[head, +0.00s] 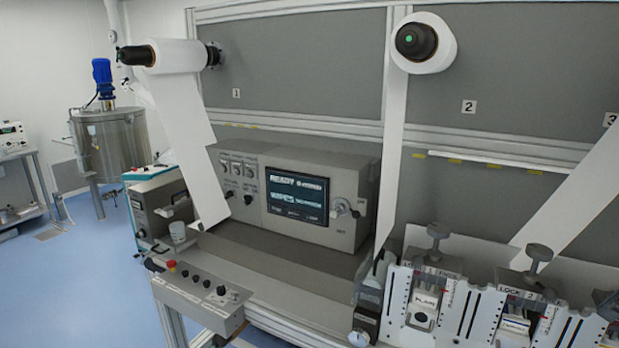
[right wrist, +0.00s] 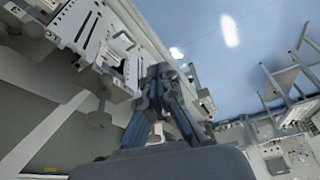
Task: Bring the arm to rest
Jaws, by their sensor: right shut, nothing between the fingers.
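My right gripper (right wrist: 161,76) shows in the right wrist view, its dark fingers drawn together at the tips. It is shut and holds nothing. It is in front of the converter's frame and clamp units, which show on the left of that view, with blue floor beyond. I cannot make out either gripper clearly in the head view. My left gripper is not in view.
The converter's control box with a lit screen (head: 297,196) stands mid-view. White web rolls (head: 177,55) hang above. A button panel (head: 201,297) juts out in front. Clamp units (head: 425,304) line the lower right. Blue floor (head: 85,270) is open at left, near a steel tank (head: 112,144).

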